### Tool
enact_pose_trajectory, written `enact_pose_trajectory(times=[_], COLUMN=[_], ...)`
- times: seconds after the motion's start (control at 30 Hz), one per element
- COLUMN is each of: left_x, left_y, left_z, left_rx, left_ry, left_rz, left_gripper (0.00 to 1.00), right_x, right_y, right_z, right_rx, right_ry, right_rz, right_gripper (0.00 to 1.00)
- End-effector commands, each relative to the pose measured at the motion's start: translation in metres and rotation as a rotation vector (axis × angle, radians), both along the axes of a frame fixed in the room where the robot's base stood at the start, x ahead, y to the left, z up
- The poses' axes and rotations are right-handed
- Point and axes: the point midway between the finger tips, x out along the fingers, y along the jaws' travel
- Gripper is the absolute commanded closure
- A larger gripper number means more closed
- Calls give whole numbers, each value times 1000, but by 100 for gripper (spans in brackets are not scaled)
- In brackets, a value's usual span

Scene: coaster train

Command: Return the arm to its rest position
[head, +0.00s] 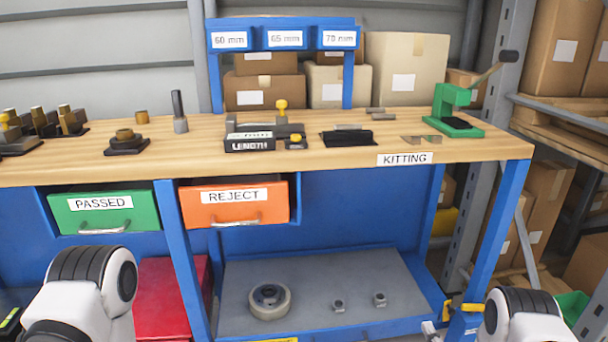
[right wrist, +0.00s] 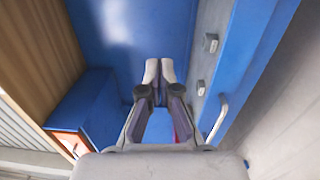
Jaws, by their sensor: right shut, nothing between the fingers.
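My right gripper (right wrist: 160,72) shows in the right wrist view. Its two fingers are together and hold nothing, in front of the blue panel under the bench. In the head view, part of my right arm (head: 525,315) shows at the bottom right; I cannot make out its fingers clearly there. Part of my left arm (head: 85,295) shows at the bottom left, in front of the bench. My left gripper is not in view.
The wooden bench top (head: 330,165) carries fixtures and a green press (head: 450,105). Below it are a green PASSED drawer (head: 95,222) and an orange REJECT drawer (head: 235,217). The grey lower shelf (head: 325,290) holds a ring and two small parts. Boxes on racking stand right.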

Motion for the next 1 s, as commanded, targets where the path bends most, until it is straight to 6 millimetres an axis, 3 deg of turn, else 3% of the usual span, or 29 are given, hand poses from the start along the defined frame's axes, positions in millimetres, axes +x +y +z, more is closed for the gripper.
enact_pose_trajectory(times=[0.03,0.13,0.23,0.4,0.5,0.63,0.7,0.77,0.8,1.0], left_x=[0,0,0,0,0,0,0,0,-1,0], left_y=[0,0,0,0,0,0,0,0,0,0], left_z=[0,0,0,0,0,0,0,5,32,98], left_rx=[0,0,0,0,0,0,0,0,0,0], left_ry=[0,0,0,0,0,0,0,0,2,0], left_rz=[0,0,0,0,0,0,0,0,0,0], left_gripper=[60,60,60,60,60,60,60,60,60,60], right_x=[-5,-37,-97,-221,-284,-354,-370,-374,-373,-373], right_y=[30,69,96,109,107,102,101,101,101,101], right_z=[2,-14,-38,-63,-67,-64,-64,-59,-31,33], right_rx=[46,231,467,807,948,1116,1214,1298,1291,1290], right_ry=[84,337,645,1065,1209,1302,1287,1245,1248,1248], right_rz=[21,12,-82,-427,-669,-1031,-1207,-1311,-1300,-1294], right_gripper=[100,100,100,100,100,100,100,100,100,100])
